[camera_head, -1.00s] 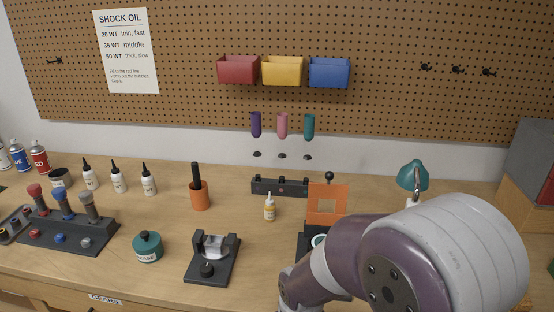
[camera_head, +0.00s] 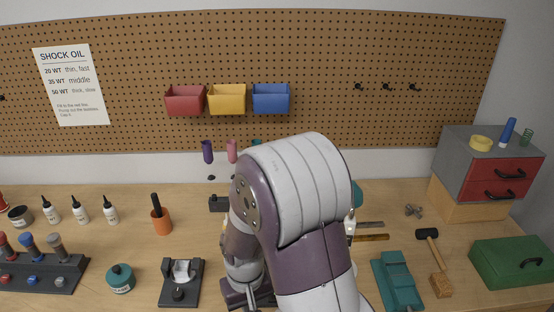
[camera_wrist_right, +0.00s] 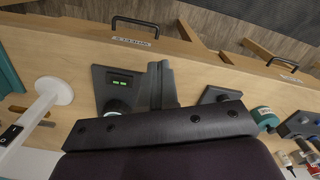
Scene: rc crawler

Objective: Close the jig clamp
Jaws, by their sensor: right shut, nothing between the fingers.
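The black jig stand (camera_head: 180,282) with a clear block and a front knob stands on the bench in the head view, left of my right arm. Part of a dark stand with a round knob shows in the wrist view (camera_wrist_right: 215,96). A black base with two green lights (camera_wrist_right: 118,84) lies beside my right gripper (camera_wrist_right: 161,84), whose dark fingers are shut and empty. The orange upright plate is hidden behind my right arm in the head view. I cannot tell which part is the clamp or whether it is closed. My left gripper is out of view.
A teal jar (camera_head: 120,279) and an orange cup (camera_head: 161,220) stand left of my right arm. To its right are a teal tray (camera_head: 397,282), a mallet (camera_head: 429,240) and a green box (camera_head: 510,262). A white post (camera_wrist_right: 40,112) rises close by in the wrist view.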

